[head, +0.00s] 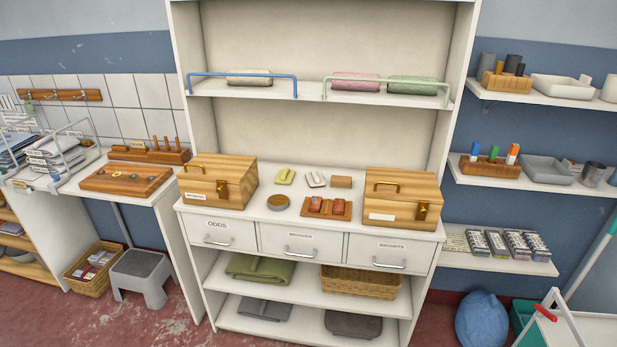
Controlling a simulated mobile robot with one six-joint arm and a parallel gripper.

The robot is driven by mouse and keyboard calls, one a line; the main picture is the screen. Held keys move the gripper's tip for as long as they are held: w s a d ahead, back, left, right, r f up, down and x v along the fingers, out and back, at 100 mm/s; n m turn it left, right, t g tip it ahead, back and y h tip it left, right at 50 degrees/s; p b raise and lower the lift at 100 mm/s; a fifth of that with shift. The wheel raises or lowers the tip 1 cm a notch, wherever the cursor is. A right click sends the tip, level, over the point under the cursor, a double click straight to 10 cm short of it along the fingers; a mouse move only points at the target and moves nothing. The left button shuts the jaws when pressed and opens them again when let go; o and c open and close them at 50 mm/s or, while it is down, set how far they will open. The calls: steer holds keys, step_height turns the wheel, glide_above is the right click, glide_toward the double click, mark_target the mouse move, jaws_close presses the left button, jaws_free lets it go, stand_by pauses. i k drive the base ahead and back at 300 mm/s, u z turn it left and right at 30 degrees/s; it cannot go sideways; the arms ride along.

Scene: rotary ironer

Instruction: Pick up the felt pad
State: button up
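I cannot tell for certain which thing is the felt pad. Small items lie on the cabinet counter between two wooden boxes: a yellow-green piece (285,176), a pale grey-white piece (315,179), a flat brown block (341,182) and a round tin (278,202). In front of the block, a wooden tray (327,215) holds two reddish pieces. Any of the small pieces could be a pad, but they are too small to tell. My gripper is not in view.
The left wooden box (217,181) and right wooden box (402,197) flank the items, both lids shut. Three shut drawers (300,246) run below the counter. Folded cloths (258,268) and a basket (360,281) sit lower. A grey stool (143,273) stands left.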

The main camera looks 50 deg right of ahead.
mark_target(315, 179)
steer(key=i, duration=0.95)
steer(key=z, duration=0.05)
